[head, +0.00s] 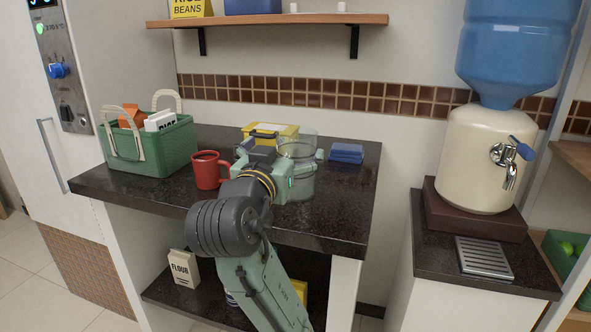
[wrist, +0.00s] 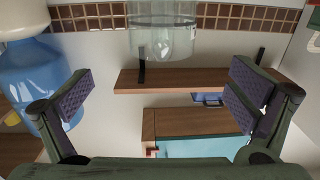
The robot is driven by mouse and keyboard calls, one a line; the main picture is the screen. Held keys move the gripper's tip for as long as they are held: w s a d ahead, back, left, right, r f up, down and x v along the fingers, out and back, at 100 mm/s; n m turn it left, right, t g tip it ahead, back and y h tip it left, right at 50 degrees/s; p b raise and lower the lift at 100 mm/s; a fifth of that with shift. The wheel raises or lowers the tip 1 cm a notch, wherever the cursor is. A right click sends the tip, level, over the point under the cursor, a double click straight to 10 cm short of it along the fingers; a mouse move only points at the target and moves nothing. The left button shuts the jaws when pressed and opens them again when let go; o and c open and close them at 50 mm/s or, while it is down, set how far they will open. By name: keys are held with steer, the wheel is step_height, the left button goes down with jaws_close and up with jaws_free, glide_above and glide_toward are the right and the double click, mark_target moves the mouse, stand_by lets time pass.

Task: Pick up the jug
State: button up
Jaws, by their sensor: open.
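The jug (head: 298,152) is a clear, see-through container standing upright on the dark counter (head: 345,200). My gripper (head: 304,172) is open beside it, and its green fingers overlap the jug's lower body in the head view. In the wrist view the jug (wrist: 163,40) shows at the top centre. There it lies in line with the gap between the open fingers of my gripper (wrist: 160,88), with nothing held. I cannot tell how far the jug reaches between the fingers.
A red mug (head: 207,171) stands left of my gripper. A green basket (head: 165,146) holds cartons at the counter's left. A yellow box (head: 283,129) is behind the gripper; folded blue cloths (head: 346,153) lie right of the jug. A wooden shelf (head: 290,20) hangs above.

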steer(key=p+x, duration=0.2)
steer(key=x, duration=0.7)
steer(key=shift+a, duration=0.1)
steer(key=shift+c, duration=0.4)
steer(key=c, duration=1.8)
steer(key=shift+c, duration=0.8)
steer(key=shift+r, duration=0.2)
